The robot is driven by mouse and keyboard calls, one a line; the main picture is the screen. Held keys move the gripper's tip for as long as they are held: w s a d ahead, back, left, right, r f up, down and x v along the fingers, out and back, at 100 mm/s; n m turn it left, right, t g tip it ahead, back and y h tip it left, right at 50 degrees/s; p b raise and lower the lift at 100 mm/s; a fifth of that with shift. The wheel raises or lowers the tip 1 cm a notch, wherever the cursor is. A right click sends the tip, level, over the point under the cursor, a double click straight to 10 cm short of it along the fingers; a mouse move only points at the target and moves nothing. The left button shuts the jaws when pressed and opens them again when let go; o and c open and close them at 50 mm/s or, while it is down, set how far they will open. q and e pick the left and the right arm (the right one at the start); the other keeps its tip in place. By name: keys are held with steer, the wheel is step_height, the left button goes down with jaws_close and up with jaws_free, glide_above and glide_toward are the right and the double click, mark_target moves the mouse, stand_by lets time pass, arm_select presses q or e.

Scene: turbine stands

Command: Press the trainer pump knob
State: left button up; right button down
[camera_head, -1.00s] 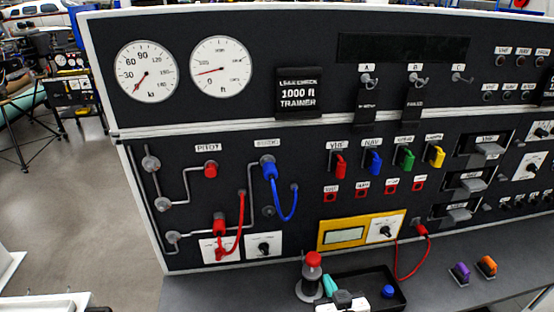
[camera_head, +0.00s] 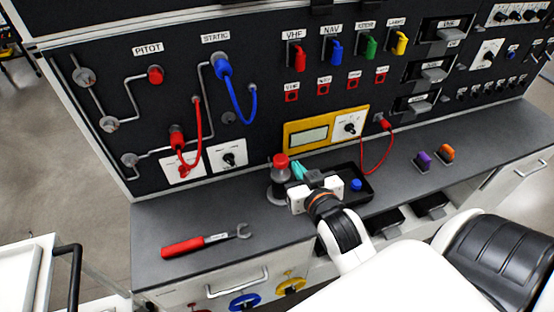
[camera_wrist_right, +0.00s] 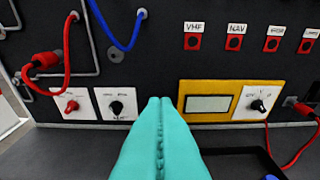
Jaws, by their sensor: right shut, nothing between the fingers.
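My right gripper (camera_head: 299,170), with teal fingers, is just to the right of the red knob in the head view. I cannot tell whether they touch. In the right wrist view the teal fingers (camera_wrist_right: 160,102) are pressed together with nothing between them and point toward the panel. The red-knobbed cylinder does not show in that view. My left gripper is out of view.
A black tray (camera_head: 366,194) with a blue cap (camera_head: 356,184) lies by the right gripper. A red-handled wrench (camera_head: 205,241) lies on the counter. The yellow meter (camera_head: 308,136) is on the panel behind. The counter's left part is mostly clear.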

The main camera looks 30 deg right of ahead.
steer(key=shift+w, duration=0.1)
steer(key=p, duration=0.2)
glide_above(283, 168)
step_height(283, 168, down, 2)
steer(key=shift+w+f, duration=0.1)
step_height(283, 168, down, 3)
steer(key=shift+f+p, duration=0.3)
steer(key=shift+f, duration=0.35)
steer(key=f+b, duration=0.1)
steer(key=f, duration=0.1)
steer(key=f+b, duration=0.1)
steer(key=shift+s+f, duration=0.2)
steer(key=shift+f, duration=0.15)
